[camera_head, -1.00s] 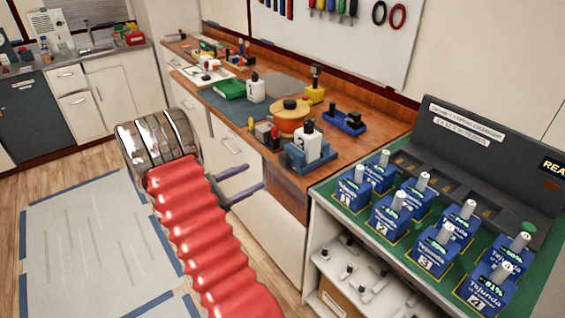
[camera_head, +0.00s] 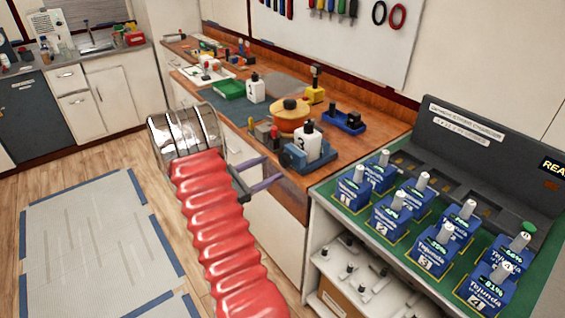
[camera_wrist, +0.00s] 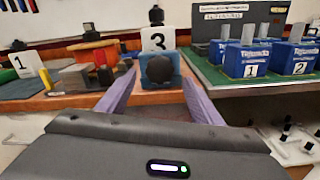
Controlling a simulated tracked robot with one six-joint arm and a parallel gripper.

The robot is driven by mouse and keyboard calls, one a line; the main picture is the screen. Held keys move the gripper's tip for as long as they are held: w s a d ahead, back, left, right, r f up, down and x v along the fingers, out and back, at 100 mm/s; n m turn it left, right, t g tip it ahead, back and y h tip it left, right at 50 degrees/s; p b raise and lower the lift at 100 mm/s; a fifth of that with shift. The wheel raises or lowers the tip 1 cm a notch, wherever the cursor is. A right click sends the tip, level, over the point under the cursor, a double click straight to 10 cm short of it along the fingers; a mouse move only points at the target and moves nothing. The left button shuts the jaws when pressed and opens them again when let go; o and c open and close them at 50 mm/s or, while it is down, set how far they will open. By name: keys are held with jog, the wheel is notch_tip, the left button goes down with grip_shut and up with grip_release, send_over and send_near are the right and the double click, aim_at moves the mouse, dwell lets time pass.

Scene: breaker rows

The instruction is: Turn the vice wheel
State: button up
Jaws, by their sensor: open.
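The blue vice (camera_head: 312,158) stands at the front edge of the wooden workbench. Its dark round wheel (camera_wrist: 160,69) faces me in the wrist view, near the middle. A white bottle marked 3 (camera_wrist: 157,40) stands upright behind the wheel and appears to be between the vice jaws. My gripper (camera_head: 276,167) is open, with two purple fingers pointing at the wheel. In the wrist view, my gripper's fingertips (camera_wrist: 160,80) lie left and right of the wheel. I cannot tell whether they touch it or stop just short.
An orange round pot (camera_head: 290,115) and a white bottle marked 1 (camera_wrist: 19,64) stand on the bench to the left. Blue battery blocks (camera_head: 390,213) stand on a green-topped shelf (camera_head: 335,210) to the right. The taped floor mat (camera_head: 90,235) lies clear at left.

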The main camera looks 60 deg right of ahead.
aim_at(282, 162)
jog(key=x, duration=0.6)
jog(key=shift+s+d, duration=0.15)
jog(key=shift+d, duration=0.1)
jog(key=shift+c, duration=0.3)
